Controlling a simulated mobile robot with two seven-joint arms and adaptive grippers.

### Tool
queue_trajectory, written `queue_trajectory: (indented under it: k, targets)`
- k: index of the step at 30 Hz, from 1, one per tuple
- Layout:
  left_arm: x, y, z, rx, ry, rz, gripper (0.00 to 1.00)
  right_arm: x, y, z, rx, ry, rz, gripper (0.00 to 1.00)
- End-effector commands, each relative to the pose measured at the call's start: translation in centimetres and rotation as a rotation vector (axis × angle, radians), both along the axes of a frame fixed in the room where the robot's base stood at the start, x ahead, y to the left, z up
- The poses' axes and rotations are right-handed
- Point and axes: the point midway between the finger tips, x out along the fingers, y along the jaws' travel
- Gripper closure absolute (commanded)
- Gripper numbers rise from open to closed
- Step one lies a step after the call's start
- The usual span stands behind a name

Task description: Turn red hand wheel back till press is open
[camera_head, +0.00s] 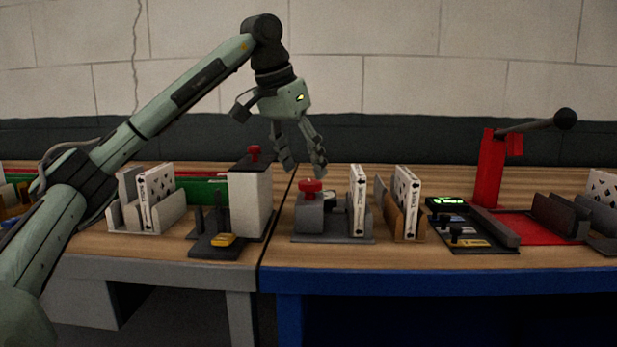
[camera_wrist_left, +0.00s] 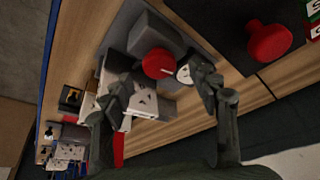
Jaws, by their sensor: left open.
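The red hand wheel (camera_head: 311,187) sits on top of the small grey press (camera_head: 310,217), near the front edge of the table. A white box with dark marks (camera_head: 357,203) stands upright at the press's right side. In the left wrist view the red hand wheel (camera_wrist_left: 158,63) shows between the fingers, with a round white dial (camera_wrist_left: 184,74) beside it. My left gripper (camera_head: 304,163) is open and points down just above the wheel, apparently not touching it. The gap inside the press is partly hidden. My right gripper is not in view.
A white block (camera_head: 250,202) with a second red knob (camera_head: 254,153) stands left. A brown holder with a white box (camera_head: 406,203) stands right, then a black panel (camera_head: 474,235) and a red lever stand (camera_head: 490,170). A seam between tables runs left of the press.

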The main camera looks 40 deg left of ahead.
Motion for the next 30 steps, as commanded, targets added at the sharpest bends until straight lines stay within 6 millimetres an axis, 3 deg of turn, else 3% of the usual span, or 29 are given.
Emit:
queue_trajectory:
  k: [6,17,27,30]
  targets:
    - [1.0,-0.2,-2.5,-0.001,0.000,0.000,0.40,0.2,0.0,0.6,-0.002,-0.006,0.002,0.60]
    - [1.3,-0.2,-3.1,-0.002,-0.002,0.000,0.40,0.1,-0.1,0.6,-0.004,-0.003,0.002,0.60]
    - [1.3,-0.2,-3.0,-0.002,-0.002,0.000,0.82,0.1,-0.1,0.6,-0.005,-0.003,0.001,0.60]
    - [1.3,-0.2,-3.0,-0.002,-0.002,0.000,0.88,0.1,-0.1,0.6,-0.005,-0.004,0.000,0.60]
